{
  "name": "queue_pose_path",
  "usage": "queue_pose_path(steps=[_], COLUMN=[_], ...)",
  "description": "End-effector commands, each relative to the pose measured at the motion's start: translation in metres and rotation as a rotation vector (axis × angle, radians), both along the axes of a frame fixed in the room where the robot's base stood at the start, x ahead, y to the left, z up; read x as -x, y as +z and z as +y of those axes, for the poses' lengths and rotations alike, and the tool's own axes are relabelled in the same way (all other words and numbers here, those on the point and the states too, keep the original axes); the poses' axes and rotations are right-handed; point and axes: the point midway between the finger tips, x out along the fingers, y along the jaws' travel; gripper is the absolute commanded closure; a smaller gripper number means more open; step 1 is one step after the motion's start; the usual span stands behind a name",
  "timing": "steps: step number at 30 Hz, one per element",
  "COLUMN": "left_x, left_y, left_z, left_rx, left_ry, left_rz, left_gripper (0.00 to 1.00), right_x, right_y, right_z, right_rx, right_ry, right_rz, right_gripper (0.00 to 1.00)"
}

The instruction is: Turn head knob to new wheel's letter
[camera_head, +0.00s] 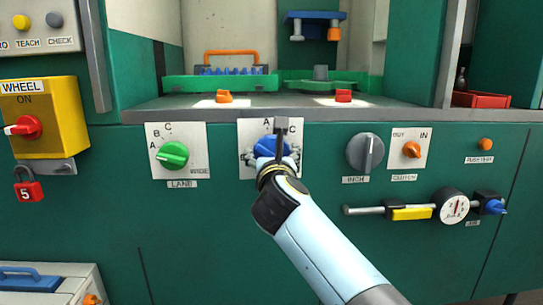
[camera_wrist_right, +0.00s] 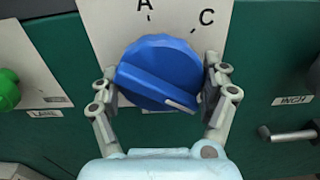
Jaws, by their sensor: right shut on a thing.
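The blue head knob (camera_head: 266,146) sits on a white plate (camera_head: 292,127) on the green machine front. My right gripper (camera_head: 270,154) is at this knob, its arm coming up from the lower right and hiding part of the plate. In the right wrist view, the fingers of my right gripper (camera_wrist_right: 161,78) are shut on the blue knob (camera_wrist_right: 155,65), one on each side. The letters A and C show above it. The white mark on the knob's ridge points to the lower right there. My left gripper is not in view.
A green knob (camera_head: 173,155) with letters A, B and C is to the left, and a grey knob (camera_head: 366,153) to the right. A yellow WHEEL box (camera_head: 60,110) with a red switch (camera_head: 24,128) is far left. A gauge (camera_head: 451,206) is lower right.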

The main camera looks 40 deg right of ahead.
Motion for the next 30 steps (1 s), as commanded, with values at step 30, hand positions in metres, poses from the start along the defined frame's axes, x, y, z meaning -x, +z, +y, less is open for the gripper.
queue_pose_path(steps=[30], left_x=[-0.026], left_y=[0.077], left_z=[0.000], left_rx=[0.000], left_ry=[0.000], left_rz=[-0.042], left_gripper=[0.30], right_x=[0.000], right_y=[0.005], right_z=[0.000], right_rx=[0.473], right_ry=[0.002], right_rz=[0.291], right_gripper=[0.53])
